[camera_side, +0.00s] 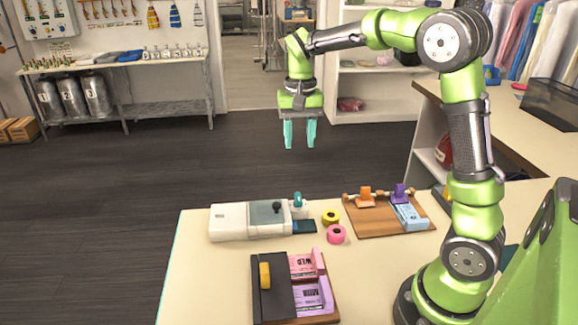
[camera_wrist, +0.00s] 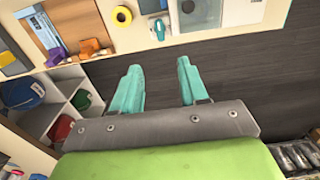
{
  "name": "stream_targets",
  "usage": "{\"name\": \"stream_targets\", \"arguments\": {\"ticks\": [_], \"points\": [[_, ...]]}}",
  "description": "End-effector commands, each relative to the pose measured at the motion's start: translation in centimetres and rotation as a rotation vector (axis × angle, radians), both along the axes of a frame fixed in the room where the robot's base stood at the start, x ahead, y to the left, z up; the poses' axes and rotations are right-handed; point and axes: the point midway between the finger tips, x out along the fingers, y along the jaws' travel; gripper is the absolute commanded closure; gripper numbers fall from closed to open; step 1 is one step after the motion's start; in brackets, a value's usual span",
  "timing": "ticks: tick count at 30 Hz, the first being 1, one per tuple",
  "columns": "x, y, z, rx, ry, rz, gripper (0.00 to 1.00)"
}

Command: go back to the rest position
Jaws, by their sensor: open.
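My gripper (camera_side: 300,133) hangs with its teal fingers pointing down, high above and behind the far edge of the table in the side view. The fingers are apart with nothing between them. In the wrist view my gripper (camera_wrist: 160,82) is also open and empty, with dark floor between and beyond the fingers.
The table (camera_side: 190,285) holds a white machine (camera_side: 232,222), yellow tape (camera_side: 330,216), pink tape (camera_side: 336,234), a wooden board (camera_side: 368,222) with orange and purple clips, and a dark tray (camera_side: 272,292) with pink and purple tags. Shelves stand behind. Air around my gripper is clear.

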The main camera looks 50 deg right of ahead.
Motion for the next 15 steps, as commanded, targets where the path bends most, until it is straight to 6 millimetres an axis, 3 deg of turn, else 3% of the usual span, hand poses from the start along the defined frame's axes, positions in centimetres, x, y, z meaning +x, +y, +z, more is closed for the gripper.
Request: {"name": "stream_targets", "arguments": {"ticks": [15], "points": [[0.22,-0.12,0.02,-0.007,-0.016,0.024,0.56]]}}
